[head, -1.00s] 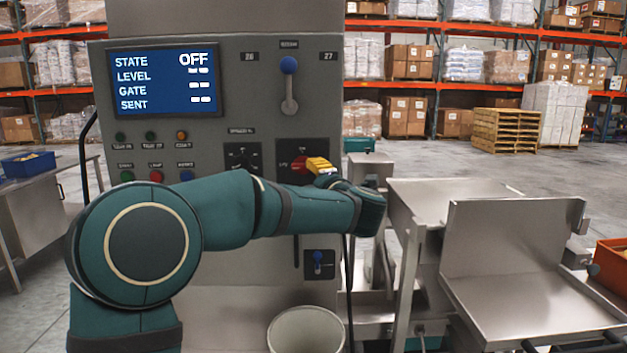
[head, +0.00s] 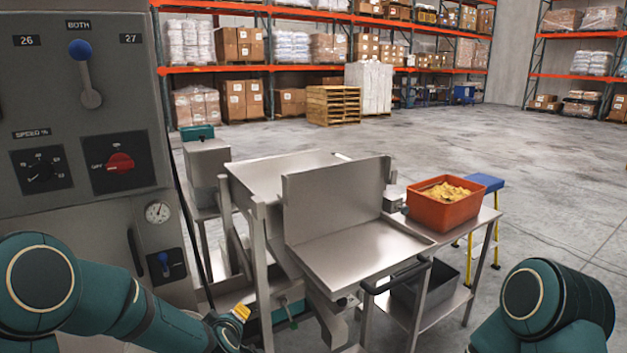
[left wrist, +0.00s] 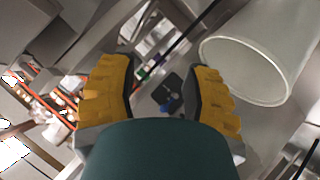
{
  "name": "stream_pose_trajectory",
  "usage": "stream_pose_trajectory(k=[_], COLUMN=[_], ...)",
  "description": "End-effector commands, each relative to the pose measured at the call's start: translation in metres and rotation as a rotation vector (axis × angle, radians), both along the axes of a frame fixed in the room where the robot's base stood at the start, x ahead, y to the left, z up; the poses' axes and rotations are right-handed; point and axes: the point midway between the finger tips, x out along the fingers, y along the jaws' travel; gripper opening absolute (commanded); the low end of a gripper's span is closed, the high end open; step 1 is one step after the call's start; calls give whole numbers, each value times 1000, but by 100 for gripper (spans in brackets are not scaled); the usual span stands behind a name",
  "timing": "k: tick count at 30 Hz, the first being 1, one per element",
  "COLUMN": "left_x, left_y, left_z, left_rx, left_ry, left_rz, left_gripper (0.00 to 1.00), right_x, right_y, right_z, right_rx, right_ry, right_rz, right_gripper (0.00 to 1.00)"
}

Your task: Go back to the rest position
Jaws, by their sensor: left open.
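My left gripper (head: 241,312) is low in front of the grey control cabinet (head: 112,170) in the head view, with its yellow fingertips showing near the cabinet's lower right. In the left wrist view my left gripper (left wrist: 160,90) is open, its two yellow-padded fingers wide apart with nothing between them. A blue-handled switch (left wrist: 171,105) shows beyond the gap between the fingers. My right arm (head: 545,305) enters at the lower right of the head view; its gripper is out of the picture.
A red rotary knob (head: 120,163) and a blue-tipped lever (head: 84,70) are on the cabinet. Steel weigher trays (head: 365,245) stand right of it. An orange bin (head: 440,212) sits on a steel table. A pale bucket (left wrist: 245,70) is close to the left gripper. Open floor lies behind.

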Motion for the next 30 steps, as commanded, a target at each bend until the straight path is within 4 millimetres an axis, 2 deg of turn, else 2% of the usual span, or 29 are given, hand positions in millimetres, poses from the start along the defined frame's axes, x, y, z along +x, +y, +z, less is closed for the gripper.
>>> stream_pose_trajectory(k=[1,5,6,10,12,15,18,21,30], left_x=[-19,-76,-97,-165,-200,-238,-262,-272,-272], left_y=[-12,-42,-50,-72,-82,-90,-94,-96,-96], left_z=[-30,-93,-110,-154,-169,-182,-188,-190,-190], left_rx=[13,38,42,43,37,29,21,17,18], left_ry=[80,270,329,505,582,663,712,732,733], left_rz=[-75,-281,-346,-545,-639,-743,-805,-834,-835], left_gripper=[48,48,48,48,48,48,48,48,48], right_x=[0,0,0,0,0,0,0,0,0], right_y=[0,0,0,0,0,0,0,0,0], right_z=[0,0,0,0,0,0,0,0,0], right_rx=[0,0,0,0,0,0,0,0,0], right_ry=[0,0,0,0,0,0,0,0,0], right_rz=[0,0,0,0,0,0,0,0,0], right_gripper=[47,47,47,47,47,47,47,47,47])
